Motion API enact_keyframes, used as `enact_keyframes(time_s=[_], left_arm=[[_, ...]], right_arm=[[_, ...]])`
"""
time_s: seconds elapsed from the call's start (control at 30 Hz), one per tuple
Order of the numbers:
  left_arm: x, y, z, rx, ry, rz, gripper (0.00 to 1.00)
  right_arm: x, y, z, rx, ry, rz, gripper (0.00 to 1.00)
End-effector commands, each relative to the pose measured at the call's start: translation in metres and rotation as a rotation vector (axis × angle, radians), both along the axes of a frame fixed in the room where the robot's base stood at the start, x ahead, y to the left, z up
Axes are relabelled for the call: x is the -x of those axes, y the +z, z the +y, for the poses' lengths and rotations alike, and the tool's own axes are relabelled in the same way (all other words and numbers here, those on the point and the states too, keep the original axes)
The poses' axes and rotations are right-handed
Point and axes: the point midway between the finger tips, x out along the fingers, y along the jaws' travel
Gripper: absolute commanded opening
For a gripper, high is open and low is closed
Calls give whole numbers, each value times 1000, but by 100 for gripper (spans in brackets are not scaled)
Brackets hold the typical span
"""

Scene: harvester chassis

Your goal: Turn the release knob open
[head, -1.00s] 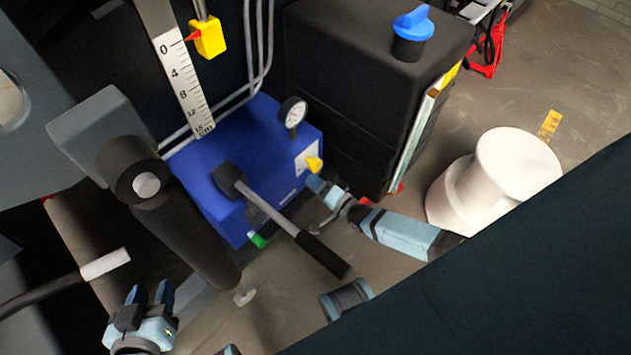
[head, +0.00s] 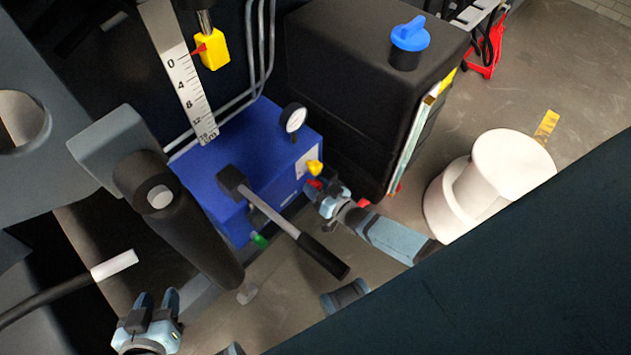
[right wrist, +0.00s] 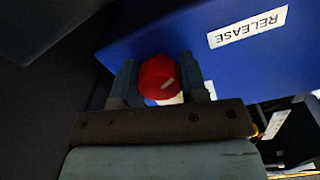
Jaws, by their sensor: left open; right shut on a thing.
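The release knob (right wrist: 158,77) is red with a pale mark, on the blue block (head: 230,170) beside a white label reading RELEASE (right wrist: 247,27). In the right wrist view it sits between the two fingers of my right gripper (right wrist: 162,82), which is shut on it. In the head view the red knob (head: 315,184) shows just below the yellow knob (head: 314,167), with my right gripper (head: 323,190) at it. My left gripper (head: 157,300) is open and empty at the lower left, apart from the block.
A lever with a black grip (head: 322,256) sticks out from the block, close left of my right gripper. A gauge (head: 293,118) sits on top. A black tank (head: 350,70) with a blue cap stands behind, and a white drum-like object (head: 510,175) stands right.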

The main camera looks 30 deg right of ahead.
Motion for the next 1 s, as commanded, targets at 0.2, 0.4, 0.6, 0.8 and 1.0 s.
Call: enact_keyframes(time_s=[0.2, 0.4, 0.6, 0.8, 1.0], left_arm=[[0, -1, 1, -5, 1, 7, 43], [1, -4, 1, -8, 1, 12, 43], [1, -4, 1, -8, 1, 12, 43], [0, -2, 1, -4, 2, 6, 43], [0, 1, 0, 1, 1, -2, 43]], right_arm=[[1, -1, 0, 192, -1, -64, 16], [1, -1, 0, 371, -1, -128, 16], [1, -1, -1, 551, -2, -190, 16], [1, -1, -1, 719, 0, -249, 16], [1, -1, -1, 854, -1, -296, 16]])
